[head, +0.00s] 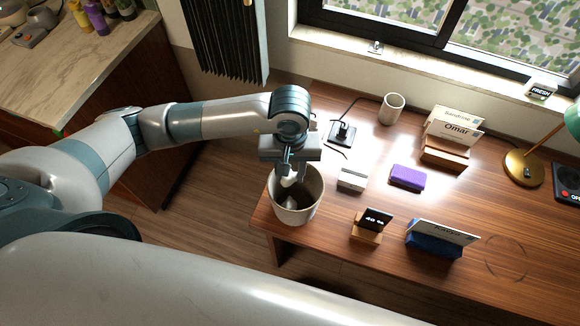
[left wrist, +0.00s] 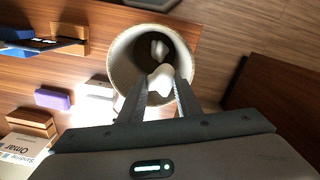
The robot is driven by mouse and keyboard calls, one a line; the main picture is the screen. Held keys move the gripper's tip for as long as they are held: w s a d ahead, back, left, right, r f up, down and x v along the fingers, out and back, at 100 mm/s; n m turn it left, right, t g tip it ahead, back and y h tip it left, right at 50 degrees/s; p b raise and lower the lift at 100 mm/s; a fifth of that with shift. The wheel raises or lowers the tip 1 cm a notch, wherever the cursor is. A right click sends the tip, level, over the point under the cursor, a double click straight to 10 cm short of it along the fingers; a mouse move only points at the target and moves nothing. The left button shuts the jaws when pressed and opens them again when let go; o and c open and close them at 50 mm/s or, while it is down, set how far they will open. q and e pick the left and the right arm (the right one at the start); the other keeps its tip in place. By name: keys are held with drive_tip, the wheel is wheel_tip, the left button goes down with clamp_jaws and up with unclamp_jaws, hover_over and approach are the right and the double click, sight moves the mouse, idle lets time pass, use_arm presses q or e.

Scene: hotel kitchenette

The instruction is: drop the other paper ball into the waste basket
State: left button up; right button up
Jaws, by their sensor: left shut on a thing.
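The waste basket (head: 294,217) is a pale round bin beside the left end of the wooden desk. My left gripper (head: 290,172) points down over its mouth, shut on a white crumpled paper ball (head: 293,181). In the left wrist view the held paper ball (left wrist: 162,79) sits between the fingertips, over the open basket (left wrist: 120,65). Another white paper ball (left wrist: 159,49) lies inside the basket, apart from the held one. My right gripper is not in view.
On the wooden desk (head: 330,225) stand a purple block (head: 407,177), a small white box (head: 352,180), a cup (head: 392,108), card holders (head: 443,156) and a small display stand (head: 370,225). A marble-topped counter (head: 70,65) is at upper left. Bare floor lies left of the basket.

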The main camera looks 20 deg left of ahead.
use_arm(q)
drive_tip(key=shift+f, duration=0.6)
drive_tip(key=o, duration=1.1)
drive_tip(key=shift+r, duration=0.1)
drive_tip(key=shift+r+b, duration=0.35)
drive_tip(key=shift+r, duration=0.1)
drive_tip(key=shift+r+b, duration=2.35)
drive_tip(key=shift+r, duration=5.8)
drive_tip(key=shift+s, duration=0.1)
